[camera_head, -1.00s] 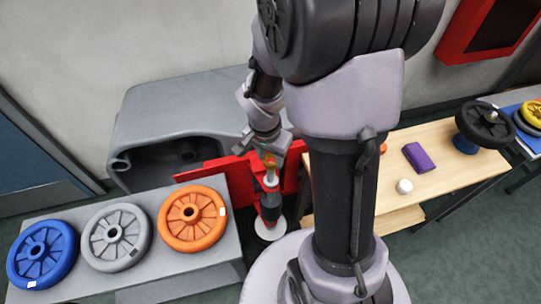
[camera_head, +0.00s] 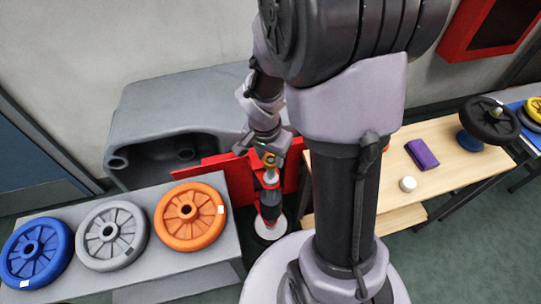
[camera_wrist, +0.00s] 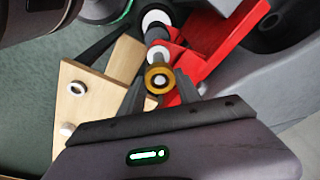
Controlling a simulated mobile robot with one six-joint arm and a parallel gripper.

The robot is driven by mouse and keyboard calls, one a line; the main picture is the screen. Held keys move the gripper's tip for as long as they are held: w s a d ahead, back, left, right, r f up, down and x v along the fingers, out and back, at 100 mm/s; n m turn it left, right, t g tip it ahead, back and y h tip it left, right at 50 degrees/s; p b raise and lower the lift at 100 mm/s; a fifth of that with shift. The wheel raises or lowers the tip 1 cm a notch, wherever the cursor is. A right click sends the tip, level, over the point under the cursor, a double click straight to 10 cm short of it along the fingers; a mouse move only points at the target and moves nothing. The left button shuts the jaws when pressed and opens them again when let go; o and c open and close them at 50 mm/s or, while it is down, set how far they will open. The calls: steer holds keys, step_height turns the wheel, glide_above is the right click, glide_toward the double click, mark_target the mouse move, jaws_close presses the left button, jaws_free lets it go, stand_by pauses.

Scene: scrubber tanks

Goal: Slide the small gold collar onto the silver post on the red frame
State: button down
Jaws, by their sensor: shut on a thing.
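The small gold collar (camera_wrist: 158,77) is between the fingertips of my gripper (camera_wrist: 158,90) in the wrist view. My gripper is shut on it. In the head view the collar (camera_head: 268,158) shows just below my gripper (camera_head: 269,150). The silver post (camera_head: 270,178) stands right under the collar, in front of the red frame (camera_head: 238,180). In the wrist view the post (camera_wrist: 158,53) lies directly beyond the collar, nearly in line with it. I cannot tell whether the collar touches the post or is around its tip. The red frame (camera_wrist: 225,38) also shows in the wrist view.
A grey bench with blue (camera_head: 37,252), grey (camera_head: 111,236) and orange (camera_head: 190,217) wheels stands at the left. A grey tank shell (camera_head: 170,115) is behind. A wooden table at the right holds a purple block (camera_head: 422,154), a white cylinder (camera_head: 408,184) and a black wheel (camera_head: 489,120).

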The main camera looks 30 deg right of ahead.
steer(key=shift+f+b, duration=0.4)
steer(key=shift+f, duration=0.15)
steer(key=shift+r, duration=0.1)
steer(key=c, duration=0.8)
jaws_free()
steer(key=shift+o, duration=0.2)
step_height(320, 180, up, 10)
steer(key=p, duration=0.7)
